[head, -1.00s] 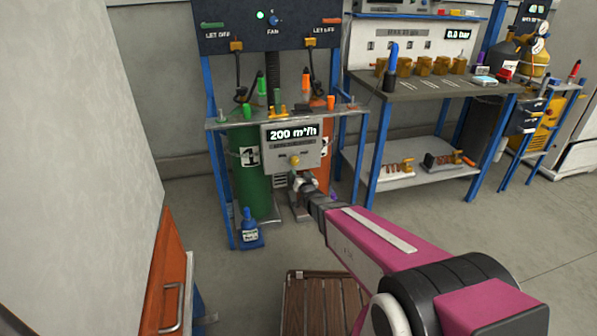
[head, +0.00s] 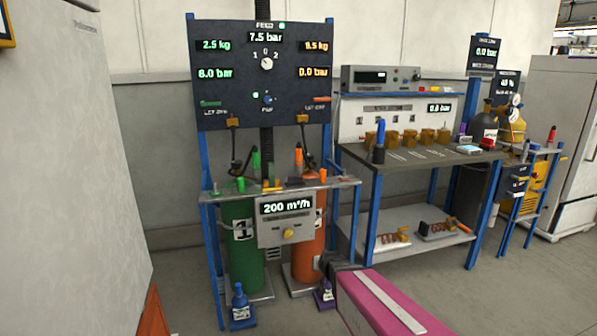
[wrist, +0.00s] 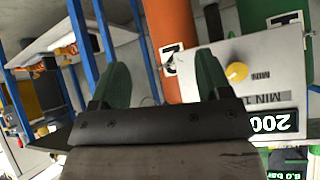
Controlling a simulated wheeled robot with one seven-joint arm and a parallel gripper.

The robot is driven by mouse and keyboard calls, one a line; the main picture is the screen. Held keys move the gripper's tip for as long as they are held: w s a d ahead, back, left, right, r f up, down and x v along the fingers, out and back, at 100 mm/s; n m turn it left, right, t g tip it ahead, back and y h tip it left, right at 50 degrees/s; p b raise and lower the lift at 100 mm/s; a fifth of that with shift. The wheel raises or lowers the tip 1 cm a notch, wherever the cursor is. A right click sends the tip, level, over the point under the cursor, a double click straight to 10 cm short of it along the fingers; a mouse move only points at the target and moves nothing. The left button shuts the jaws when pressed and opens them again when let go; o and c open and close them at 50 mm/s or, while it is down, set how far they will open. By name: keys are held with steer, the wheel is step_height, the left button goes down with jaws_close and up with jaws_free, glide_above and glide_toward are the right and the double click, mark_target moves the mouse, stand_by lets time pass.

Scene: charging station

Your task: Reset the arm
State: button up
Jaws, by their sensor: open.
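My gripper (wrist: 161,60) is open in the wrist view, with two green fingers spread apart and nothing between them. Beyond the fingers are the orange cylinder (wrist: 172,30) and the grey flow box with its yellow knob (wrist: 237,72). In the head view my pink arm (head: 385,303) reaches in from the bottom right toward the front of the charging station. The fingers cannot be made out clearly there.
The flow box (head: 288,222) reads 200 m³/h. The gauge panel (head: 262,72) stands above it. A green cylinder (head: 240,262) is at left, with blue (head: 240,308) and purple (head: 325,295) bottles on the floor.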

steer(key=s+d+r+g, duration=0.1)
steer(key=s+d+g, duration=0.3)
steer(key=s, duration=0.4)
steer(key=s+d+r+g+h, duration=0.1)
steer(key=s+d+g, duration=0.4)
steer(key=s, duration=0.4)
steer(key=shift+r, duration=0.4)
steer(key=shift+c, duration=0.2)
